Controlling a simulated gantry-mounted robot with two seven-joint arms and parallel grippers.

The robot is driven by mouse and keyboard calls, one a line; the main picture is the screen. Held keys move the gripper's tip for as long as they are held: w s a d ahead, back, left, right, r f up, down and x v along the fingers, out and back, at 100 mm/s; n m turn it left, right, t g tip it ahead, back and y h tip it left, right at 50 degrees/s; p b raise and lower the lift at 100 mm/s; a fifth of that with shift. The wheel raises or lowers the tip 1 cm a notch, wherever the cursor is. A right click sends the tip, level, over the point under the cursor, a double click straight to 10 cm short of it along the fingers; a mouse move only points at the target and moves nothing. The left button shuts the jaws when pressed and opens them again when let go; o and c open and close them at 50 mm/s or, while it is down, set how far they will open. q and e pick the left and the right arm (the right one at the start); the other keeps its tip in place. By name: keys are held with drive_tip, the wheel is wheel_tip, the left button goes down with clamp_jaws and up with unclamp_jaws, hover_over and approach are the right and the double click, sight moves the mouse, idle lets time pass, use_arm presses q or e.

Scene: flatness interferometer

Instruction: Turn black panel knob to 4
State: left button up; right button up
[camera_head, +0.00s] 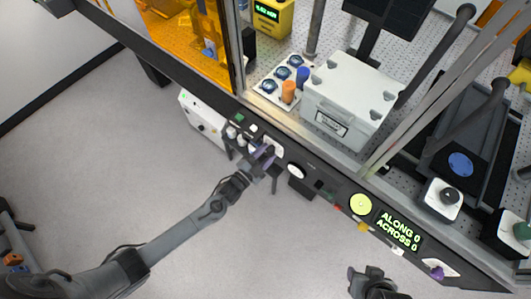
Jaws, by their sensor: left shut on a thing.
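My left gripper (264,155) reaches in from the left to the front panel of the bench. Its fingers are shut at a white plate (278,150) on the panel, on what appears to be the black panel knob. The fingers hide most of the knob, so its pointer and scale numbers cannot be read. My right gripper (363,272) is at the bottom edge, over the floor and apart from the panel. Its finger gap is not clear.
A grey box (346,100) and an orange cylinder (288,92) stand behind. The floor in front is clear.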

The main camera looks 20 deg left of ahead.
use_arm(q)
drive_tip(key=m, duration=0.5)
drive_tip(key=shift+r+p, duration=0.1)
drive_tip(key=shift+p, duration=0.3)
drive_tip(key=m, duration=0.4)
drive_tip(key=shift+y+p, duration=0.35)
drive_tip(key=shift+y, duration=0.05)
drive_tip(key=shift+m, duration=1)
drive_tip(key=o, duration=1.1)
drive_tip(key=shift+c, duration=0.2)
drive_tip(key=shift+s, duration=0.1)
